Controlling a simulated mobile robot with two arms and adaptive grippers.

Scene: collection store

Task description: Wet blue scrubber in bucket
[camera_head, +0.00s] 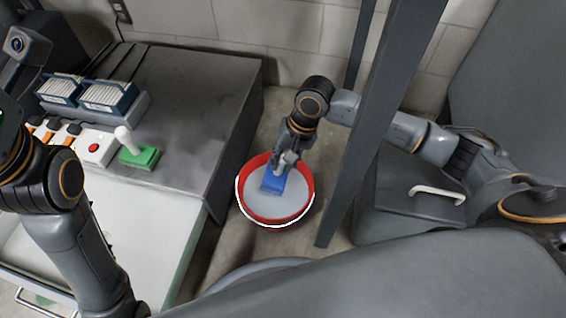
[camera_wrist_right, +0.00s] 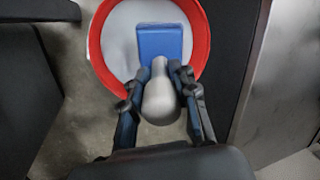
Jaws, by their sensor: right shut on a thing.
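A red bucket (camera_head: 244,193) with a white rim band stands on the floor, with a pale surface inside. My right gripper (camera_head: 286,160) reaches down over it and is shut on the light grey handle of the blue scrubber (camera_head: 271,182). The scrubber's blue block is inside the bucket's outline; I cannot tell how deep it sits. In the right wrist view the fingers (camera_wrist_right: 166,85) close on both sides of the handle, with the blue scrubber (camera_wrist_right: 160,42) beyond, inside the red bucket (camera_wrist_right: 200,62). A green scrubber (camera_head: 139,156) with a white handle stands on the counter. My left gripper is not in view.
The dark counter (camera_head: 215,100) and white basin (camera_head: 135,215) lie left of the bucket. A dark upright post (camera_head: 349,160) stands just right of it. A grey box (camera_head: 400,215) with a white handle is farther right. Blue-framed filters (camera_head: 108,98) sit at the counter's back.

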